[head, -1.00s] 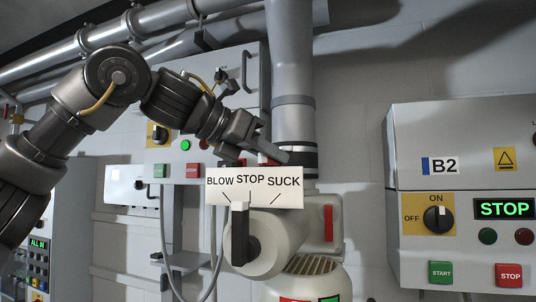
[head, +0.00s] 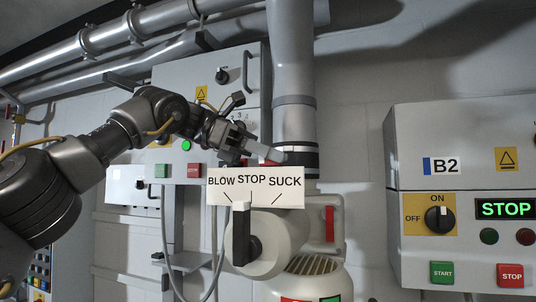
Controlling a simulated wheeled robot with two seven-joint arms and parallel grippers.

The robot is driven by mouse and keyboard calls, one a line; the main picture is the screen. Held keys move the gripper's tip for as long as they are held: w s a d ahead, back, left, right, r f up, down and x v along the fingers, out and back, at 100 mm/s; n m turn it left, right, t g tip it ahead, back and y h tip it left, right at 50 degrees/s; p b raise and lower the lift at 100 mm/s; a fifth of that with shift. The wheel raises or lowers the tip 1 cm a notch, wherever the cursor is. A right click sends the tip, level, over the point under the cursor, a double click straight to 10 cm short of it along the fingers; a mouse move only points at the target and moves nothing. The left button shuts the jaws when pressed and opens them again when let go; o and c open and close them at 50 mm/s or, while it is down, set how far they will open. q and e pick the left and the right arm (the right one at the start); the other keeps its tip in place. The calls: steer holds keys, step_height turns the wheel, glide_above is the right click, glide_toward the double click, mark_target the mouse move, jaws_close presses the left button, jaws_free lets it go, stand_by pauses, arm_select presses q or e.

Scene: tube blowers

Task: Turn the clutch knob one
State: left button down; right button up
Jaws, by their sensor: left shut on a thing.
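My left gripper (head: 262,150) reaches in from the left in front of the grey control box (head: 190,95), above the BLOW/STOP/SUCK sign. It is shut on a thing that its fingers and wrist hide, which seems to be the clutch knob. Small dial numbers (head: 240,116) show just above the gripper, on the box face. The knob's own angle cannot be seen. My right gripper is not in view.
The white BLOW/STOP/SUCK sign (head: 254,188) and a black lever (head: 241,236), pointing up, stand close below the gripper. A thick grey pipe (head: 293,60) rises right of it. The B2 box (head: 455,150) is at right, its display reading STOP.

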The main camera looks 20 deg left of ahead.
arm_select(q)
steer(key=shift+m+g, duration=0.4)
steer(key=shift+g, duration=0.1)
steer(key=shift+r, duration=0.1)
steer(key=c, duration=1.4)
jaws_free()
